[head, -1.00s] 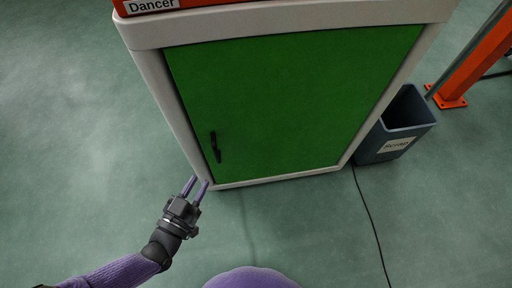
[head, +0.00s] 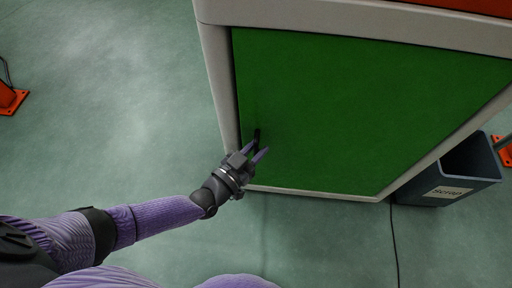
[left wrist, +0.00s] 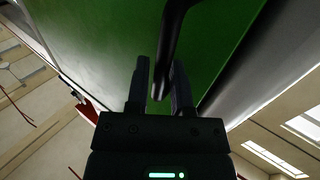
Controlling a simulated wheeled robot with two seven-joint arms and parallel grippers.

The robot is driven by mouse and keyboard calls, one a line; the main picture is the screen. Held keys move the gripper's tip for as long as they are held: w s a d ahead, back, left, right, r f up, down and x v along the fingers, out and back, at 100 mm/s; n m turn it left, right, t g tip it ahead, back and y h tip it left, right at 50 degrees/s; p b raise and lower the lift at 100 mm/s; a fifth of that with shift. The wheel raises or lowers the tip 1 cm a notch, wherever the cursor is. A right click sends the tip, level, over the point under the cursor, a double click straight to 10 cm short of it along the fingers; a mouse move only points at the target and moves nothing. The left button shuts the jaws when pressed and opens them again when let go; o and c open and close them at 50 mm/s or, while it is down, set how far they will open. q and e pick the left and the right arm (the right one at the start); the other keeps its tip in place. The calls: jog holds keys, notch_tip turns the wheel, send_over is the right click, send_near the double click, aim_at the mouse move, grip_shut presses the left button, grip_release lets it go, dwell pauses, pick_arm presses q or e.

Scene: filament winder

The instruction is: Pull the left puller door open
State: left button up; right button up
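The green door (head: 350,110) fills the front of a pale cabinet and looks shut. Its black handle (head: 257,134) is near the door's left edge, mostly hidden behind my left gripper in the head view. My left gripper (head: 260,150) is at the handle with its two fingers apart. In the left wrist view the handle (left wrist: 173,40) runs down from the top, its lower end between the open fingers (left wrist: 160,82). I cannot tell whether either finger touches it. My right gripper is in neither view.
A blue-grey scrap bin (head: 460,175) stands on the floor right of the cabinet (head: 215,75). A black cable (head: 394,235) lies on the floor below the cabinet's right side. Orange posts stand at the far left and right edges. The floor left of the cabinet is clear.

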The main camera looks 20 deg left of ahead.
pick_arm(q)
grip_shut()
dwell(1.2)
